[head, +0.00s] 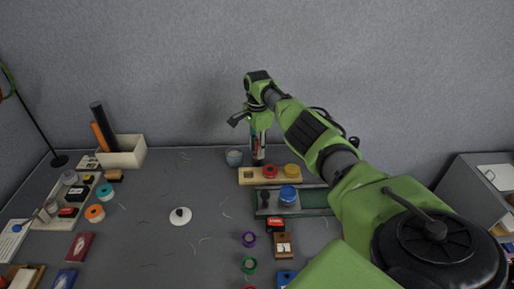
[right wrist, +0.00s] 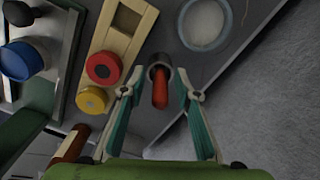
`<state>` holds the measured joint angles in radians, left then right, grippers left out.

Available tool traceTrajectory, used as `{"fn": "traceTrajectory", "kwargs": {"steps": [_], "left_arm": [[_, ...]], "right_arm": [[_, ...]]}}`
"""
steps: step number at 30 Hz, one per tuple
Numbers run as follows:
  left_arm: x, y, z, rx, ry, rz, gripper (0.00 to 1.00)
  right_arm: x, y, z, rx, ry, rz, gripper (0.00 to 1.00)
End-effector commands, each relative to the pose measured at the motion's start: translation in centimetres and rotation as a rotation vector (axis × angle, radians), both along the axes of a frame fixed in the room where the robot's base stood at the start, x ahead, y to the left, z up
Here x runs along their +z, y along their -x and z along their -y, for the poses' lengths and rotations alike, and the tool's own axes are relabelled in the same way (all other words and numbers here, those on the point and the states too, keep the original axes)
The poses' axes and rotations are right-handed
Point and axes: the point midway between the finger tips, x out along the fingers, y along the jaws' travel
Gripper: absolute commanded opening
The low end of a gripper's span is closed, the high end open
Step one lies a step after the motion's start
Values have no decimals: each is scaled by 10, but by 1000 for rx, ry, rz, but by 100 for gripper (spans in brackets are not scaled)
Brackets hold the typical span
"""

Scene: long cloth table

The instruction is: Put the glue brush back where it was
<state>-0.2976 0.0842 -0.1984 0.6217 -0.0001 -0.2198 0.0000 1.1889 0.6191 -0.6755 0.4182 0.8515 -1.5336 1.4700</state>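A red handle, which looks like the glue brush (right wrist: 160,95), stands in a small dark round holder (right wrist: 158,70) in the right wrist view. In the head view the holder (head: 258,158) is a dark upright tube behind the wooden rack (head: 262,182). My right gripper (right wrist: 160,93) points down over it, with its teal fingers apart on either side of the red handle and a gap on each side. In the head view this gripper (head: 258,143) hides most of the handle. The brush's lower end is hidden. My left gripper is not in view.
A glass jar (head: 234,158) stands just left of the holder. The rack bears a red disc (head: 270,171) and a yellow disc (head: 291,171). A blue-lidded jar (head: 288,195) is in front. A white bin (head: 124,152) stands at the back left. The table's middle left is mostly clear.

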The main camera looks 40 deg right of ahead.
Motion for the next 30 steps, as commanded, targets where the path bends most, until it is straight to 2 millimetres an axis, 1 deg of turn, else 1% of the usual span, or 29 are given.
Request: {"fn": "traceTrajectory", "kwargs": {"steps": [7, 11, 14, 24, 27, 30], "left_arm": [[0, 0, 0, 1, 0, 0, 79], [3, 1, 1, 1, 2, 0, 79], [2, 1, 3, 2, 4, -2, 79], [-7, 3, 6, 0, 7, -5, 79], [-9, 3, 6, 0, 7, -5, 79], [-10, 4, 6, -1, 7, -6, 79]], "right_arm": [[1, 0, 0, 0, 0, 0, 29], [8, 0, 0, 0, -1, 2, 29], [22, -1, 0, 1, 0, 4, 29], [93, -1, 0, 0, -1, 4, 29], [109, -1, 0, -1, -1, 3, 29], [119, -1, 1, 0, -1, 2, 29]]}}
